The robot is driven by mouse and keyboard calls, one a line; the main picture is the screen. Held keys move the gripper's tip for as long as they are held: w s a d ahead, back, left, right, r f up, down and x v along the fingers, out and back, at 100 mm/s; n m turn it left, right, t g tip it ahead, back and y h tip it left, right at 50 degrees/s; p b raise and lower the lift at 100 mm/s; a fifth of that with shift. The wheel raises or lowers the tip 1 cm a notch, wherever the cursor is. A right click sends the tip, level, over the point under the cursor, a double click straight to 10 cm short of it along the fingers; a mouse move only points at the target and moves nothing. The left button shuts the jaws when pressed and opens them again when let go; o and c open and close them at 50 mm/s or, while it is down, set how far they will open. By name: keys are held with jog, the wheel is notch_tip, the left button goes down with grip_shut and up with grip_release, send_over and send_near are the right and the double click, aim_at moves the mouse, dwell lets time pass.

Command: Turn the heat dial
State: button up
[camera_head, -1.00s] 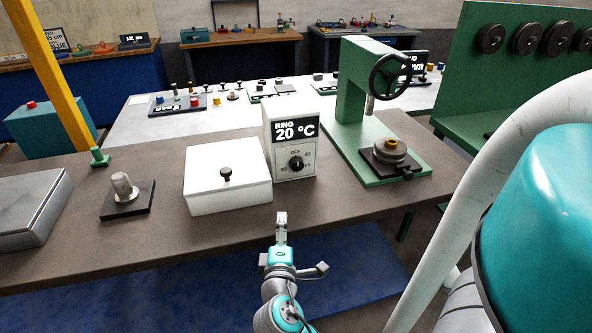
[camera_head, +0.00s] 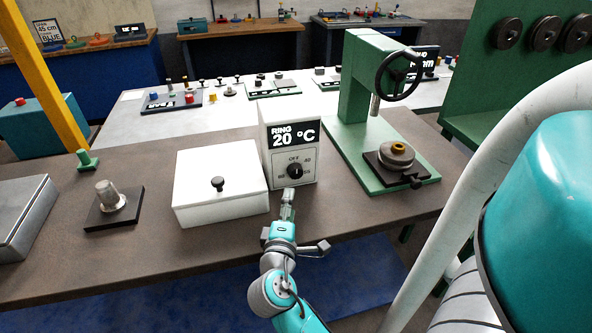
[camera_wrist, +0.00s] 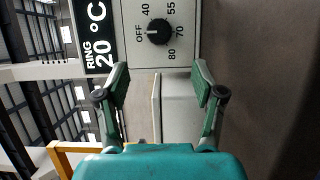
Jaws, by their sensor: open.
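The heat dial (camera_head: 295,171) is a round black knob on the front of a white control box (camera_head: 308,178) whose display reads "RING 20 °C". In the wrist view the dial (camera_wrist: 158,31) shows with the marks OFF, 40, 55, 70 and 80 around it. Its light pointer line is on the side toward OFF. My gripper (camera_head: 288,198) is in front of the box, just below the dial. In the wrist view my gripper (camera_wrist: 161,84) is open and empty, its two green-padded fingers apart, with the dial ahead beyond the tips and not touched.
A white lidded box (camera_head: 222,190) with a black knob stands directly left of the control box. A green press (camera_head: 352,95) with a handwheel stands to the right. A post on a dark plate (camera_head: 113,209) is at the left. The bench front (camera_head: 350,212) is clear.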

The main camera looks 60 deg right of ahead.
aim_at(295, 175)
jog(key=x, duration=1.1)
jog(key=c, duration=1.1)
jog(key=shift+c, duration=0.2)
